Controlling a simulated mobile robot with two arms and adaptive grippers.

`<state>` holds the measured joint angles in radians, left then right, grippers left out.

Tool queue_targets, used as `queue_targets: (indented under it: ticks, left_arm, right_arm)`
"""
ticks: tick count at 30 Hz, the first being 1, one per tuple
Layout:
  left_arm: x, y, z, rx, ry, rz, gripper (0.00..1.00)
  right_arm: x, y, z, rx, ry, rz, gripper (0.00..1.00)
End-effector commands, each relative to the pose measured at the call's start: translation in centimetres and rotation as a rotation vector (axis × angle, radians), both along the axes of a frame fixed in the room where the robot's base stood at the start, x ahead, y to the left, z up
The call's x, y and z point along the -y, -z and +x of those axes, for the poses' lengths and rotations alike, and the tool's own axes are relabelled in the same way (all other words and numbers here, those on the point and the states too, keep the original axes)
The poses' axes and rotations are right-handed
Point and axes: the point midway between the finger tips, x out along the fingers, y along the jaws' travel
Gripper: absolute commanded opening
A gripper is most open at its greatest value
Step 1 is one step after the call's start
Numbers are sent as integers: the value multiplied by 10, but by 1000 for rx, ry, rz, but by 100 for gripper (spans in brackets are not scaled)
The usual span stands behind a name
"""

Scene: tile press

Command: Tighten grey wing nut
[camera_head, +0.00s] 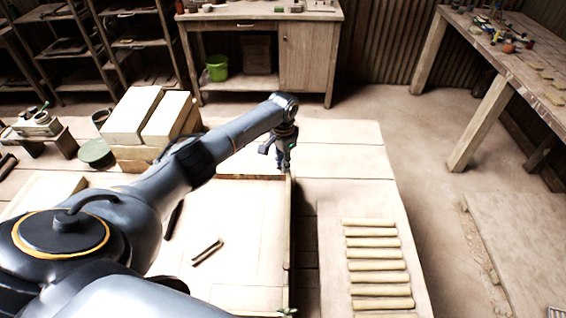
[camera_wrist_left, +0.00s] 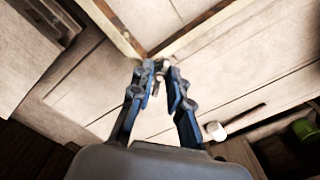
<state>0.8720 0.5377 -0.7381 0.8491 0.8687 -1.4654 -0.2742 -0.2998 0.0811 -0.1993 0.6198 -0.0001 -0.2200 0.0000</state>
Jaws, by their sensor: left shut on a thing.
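My left gripper (camera_head: 283,168) reaches down at the far right corner of a wooden frame (camera_head: 291,225). In the left wrist view its blue-sided fingers (camera_wrist_left: 162,72) close around a small grey piece, the wing nut (camera_wrist_left: 163,65), beside the frame's corner (camera_wrist_left: 148,54). The fingertips hide much of the nut, and its wings cannot be made out clearly. In the head view the gripper covers it. My right gripper is not in view.
A small dark-edged bar (camera_head: 207,251) lies on the pale surface inside the frame. Several clay rolls (camera_head: 379,265) lie on a board to the right. Pale blocks (camera_head: 132,115) are stacked at the left. A green bucket (camera_head: 217,68) stands on the far bench's shelf.

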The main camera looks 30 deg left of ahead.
Motion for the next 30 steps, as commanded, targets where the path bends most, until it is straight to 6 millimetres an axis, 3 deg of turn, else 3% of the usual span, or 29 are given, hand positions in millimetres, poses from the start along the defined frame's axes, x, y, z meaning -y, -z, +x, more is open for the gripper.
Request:
queue_targets:
  ticks: [15, 30]
  left_arm:
    - [0, -1, 1, 4, 455, 0, 0]
    - [0, -1, 1, 4, 655, 1, 0]
  right_arm:
    - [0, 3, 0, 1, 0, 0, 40]
    - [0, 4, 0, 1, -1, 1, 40]
